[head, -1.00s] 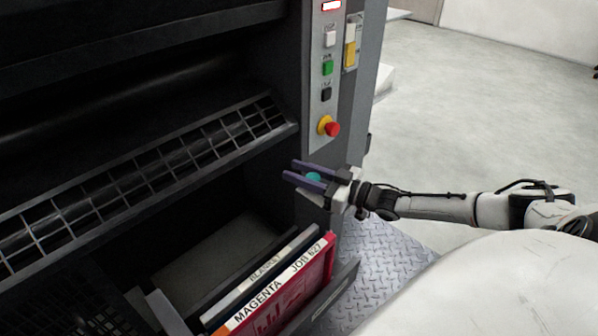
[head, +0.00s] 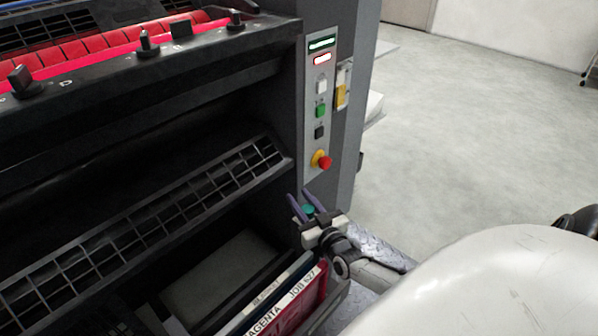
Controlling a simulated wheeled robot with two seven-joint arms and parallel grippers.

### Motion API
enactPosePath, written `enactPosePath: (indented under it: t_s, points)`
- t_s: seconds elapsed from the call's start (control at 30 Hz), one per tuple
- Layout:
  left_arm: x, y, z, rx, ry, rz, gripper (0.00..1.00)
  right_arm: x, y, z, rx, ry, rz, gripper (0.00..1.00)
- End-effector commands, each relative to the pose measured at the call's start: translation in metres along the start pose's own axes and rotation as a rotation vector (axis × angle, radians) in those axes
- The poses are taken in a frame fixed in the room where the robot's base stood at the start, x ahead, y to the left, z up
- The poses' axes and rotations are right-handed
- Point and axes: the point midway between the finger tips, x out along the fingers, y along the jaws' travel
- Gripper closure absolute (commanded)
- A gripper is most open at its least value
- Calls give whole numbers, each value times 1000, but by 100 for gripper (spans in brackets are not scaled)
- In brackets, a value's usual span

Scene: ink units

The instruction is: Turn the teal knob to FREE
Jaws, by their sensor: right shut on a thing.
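The teal knob (head: 309,210) is on the lower part of the machine's right upright, below the red emergency button. Only a small teal patch of it shows between my fingers. My right gripper (head: 307,200) has its two dark purple fingers around the knob, one on each side, and is shut on it. The FREE marking cannot be made out. My left gripper is not in view.
A red mushroom button (head: 321,160) on a yellow base sits just above the knob. The slotted guard (head: 150,228) is to the left. The MAGENTA JOB 627 plate (head: 299,290) stands below. Open floor (head: 460,130) lies to the right.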

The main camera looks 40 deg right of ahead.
Motion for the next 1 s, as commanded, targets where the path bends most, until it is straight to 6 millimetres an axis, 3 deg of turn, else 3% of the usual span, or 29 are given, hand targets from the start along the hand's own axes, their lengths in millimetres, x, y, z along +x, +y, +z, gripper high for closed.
enactPosePath:
  t_s: [0.63,0.67,0.73,1.0]
  points:
    - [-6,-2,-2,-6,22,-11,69,0,2,0,-1,2,55,93]
    - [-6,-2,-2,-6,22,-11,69,0,2,0,-1,2,55,66]
    - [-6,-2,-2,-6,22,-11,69,0,2,0,-1,2,55,54]
    - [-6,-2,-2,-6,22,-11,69,0,2,0,0,2,54,52]
